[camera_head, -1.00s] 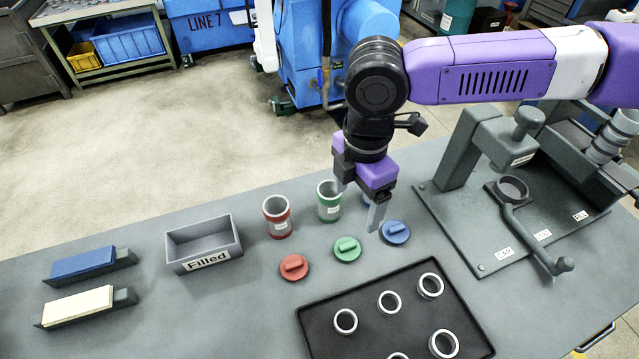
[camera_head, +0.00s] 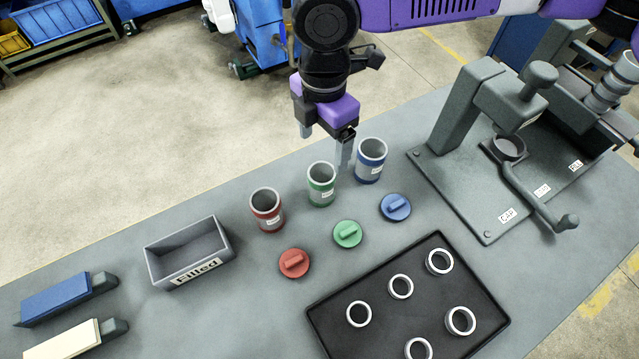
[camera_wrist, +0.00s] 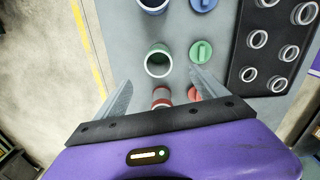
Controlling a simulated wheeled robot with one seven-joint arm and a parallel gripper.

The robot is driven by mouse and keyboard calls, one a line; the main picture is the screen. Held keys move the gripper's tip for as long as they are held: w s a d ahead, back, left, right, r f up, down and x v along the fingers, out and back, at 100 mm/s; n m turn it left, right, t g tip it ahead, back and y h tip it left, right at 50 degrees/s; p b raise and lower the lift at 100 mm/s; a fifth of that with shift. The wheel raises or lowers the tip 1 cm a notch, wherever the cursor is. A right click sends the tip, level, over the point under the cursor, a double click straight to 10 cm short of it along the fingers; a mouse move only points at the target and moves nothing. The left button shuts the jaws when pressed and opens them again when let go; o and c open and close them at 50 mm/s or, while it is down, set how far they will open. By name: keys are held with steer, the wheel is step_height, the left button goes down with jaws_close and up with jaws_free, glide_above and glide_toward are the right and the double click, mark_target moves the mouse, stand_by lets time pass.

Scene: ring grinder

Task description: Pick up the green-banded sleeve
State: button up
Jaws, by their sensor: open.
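The green-banded sleeve (camera_head: 321,184) stands upright on the grey bench, between the red-banded sleeve (camera_head: 267,210) and the blue-banded sleeve (camera_head: 370,161). My gripper (camera_head: 324,146) is open and empty above and behind the green-banded sleeve, its fingers pointing down. In the wrist view the green-banded sleeve (camera_wrist: 158,62) shows its open mouth just beyond and between my fingertips (camera_wrist: 158,78), apart from them. The red-banded sleeve (camera_wrist: 161,97) is partly hidden by my gripper body in that view.
Red (camera_head: 294,263), green (camera_head: 347,233) and blue (camera_head: 395,206) lids lie in front of the sleeves. A black tray (camera_head: 325,312) with several rings is nearer. A grey "Filled" bin (camera_head: 155,270) is left, a capping press (camera_head: 455,115) right.

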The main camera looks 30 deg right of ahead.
mark_target(322, 170)
step_height(322, 170, down, 9)
steer(key=b, duration=0.8)
steer(key=shift+w+a+f, duration=0.1)
steer(key=shift+w+f, duration=0.05)
steer(key=shift+f, duration=3.7)
steer(key=c, duration=1.5)
steer(key=shift+r, duration=0.1)
